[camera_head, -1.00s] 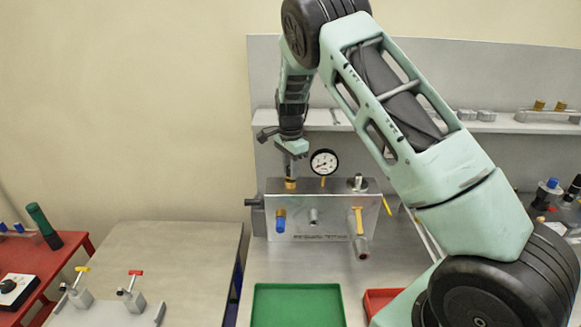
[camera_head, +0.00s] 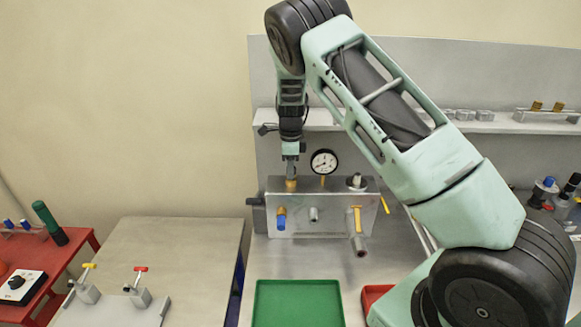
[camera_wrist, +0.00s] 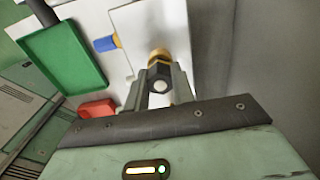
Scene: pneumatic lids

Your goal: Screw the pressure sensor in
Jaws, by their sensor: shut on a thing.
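The pressure sensor (camera_wrist: 160,78) shows in the wrist view as a dark hexagonal body with a pale round end and a brass part beyond it. My gripper (camera_wrist: 160,90) has its two fingers closed on the sides of the hexagonal body. In the head view my gripper (camera_head: 291,172) points straight down over the left end of the metal manifold block (camera_head: 335,231). The brass-coloured part of the sensor (camera_head: 291,185) meets the block's top there. The thread is hidden, so I cannot tell how deep it sits.
A pressure gauge (camera_head: 324,162) stands on the block just right of my gripper, with a grey fitting (camera_head: 357,182) further right. A blue fitting (camera_head: 281,219) and a yellow-handled valve (camera_head: 357,219) project from the front. A green tray (camera_head: 298,303) lies in front.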

